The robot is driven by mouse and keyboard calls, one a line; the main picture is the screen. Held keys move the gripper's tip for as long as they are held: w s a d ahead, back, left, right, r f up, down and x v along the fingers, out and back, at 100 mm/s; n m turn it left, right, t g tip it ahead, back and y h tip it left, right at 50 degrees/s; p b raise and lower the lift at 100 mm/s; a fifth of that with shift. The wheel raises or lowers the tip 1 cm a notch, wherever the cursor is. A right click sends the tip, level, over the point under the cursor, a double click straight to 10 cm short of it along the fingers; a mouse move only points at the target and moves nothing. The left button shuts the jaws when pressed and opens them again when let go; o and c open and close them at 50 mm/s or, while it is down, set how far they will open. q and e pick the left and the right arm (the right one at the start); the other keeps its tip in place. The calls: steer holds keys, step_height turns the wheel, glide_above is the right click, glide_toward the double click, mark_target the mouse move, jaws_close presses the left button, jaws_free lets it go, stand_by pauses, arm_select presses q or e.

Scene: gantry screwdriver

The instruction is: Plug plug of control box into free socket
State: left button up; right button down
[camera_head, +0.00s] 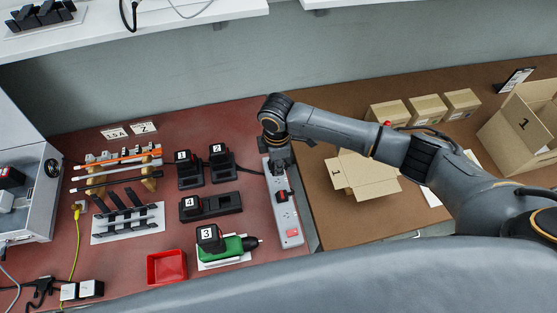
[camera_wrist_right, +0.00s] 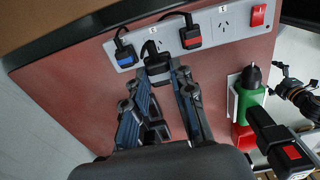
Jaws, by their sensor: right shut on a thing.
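The light grey power strip (camera_head: 292,222) lies along the right edge of the red mat; it also shows in the right wrist view (camera_wrist_right: 208,28). My right gripper (camera_head: 279,160) is over the strip's far end. In the wrist view its fingers (camera_wrist_right: 168,90) are shut on a black plug (camera_wrist_right: 157,66) at the strip, between a blue-marked plug (camera_wrist_right: 124,56) and a red-marked plug (camera_wrist_right: 191,36). I cannot tell whether the held plug is fully seated. An empty socket (camera_wrist_right: 225,22) shows near the red switch. My left gripper is not in view.
A grey cabinet (camera_head: 28,205) stands at the left. Battery chargers (camera_head: 190,170), a green screwdriver (camera_head: 225,249) and a red bin (camera_head: 167,267) are left of the strip. Cardboard boxes (camera_head: 370,176) lie on the brown table to the right.

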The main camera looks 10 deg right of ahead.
step_height(320, 180, down, 2)
steer(key=shift+w+f+b, duration=0.1)
steer(key=shift+b, duration=0.65)
step_height(320, 180, down, 3)
steer(key=shift+w+d+r+b, duration=0.1)
steer(key=shift+r+b, duration=0.05)
steer(key=shift+b, duration=1)
steer(key=shift+f, duration=0.4)
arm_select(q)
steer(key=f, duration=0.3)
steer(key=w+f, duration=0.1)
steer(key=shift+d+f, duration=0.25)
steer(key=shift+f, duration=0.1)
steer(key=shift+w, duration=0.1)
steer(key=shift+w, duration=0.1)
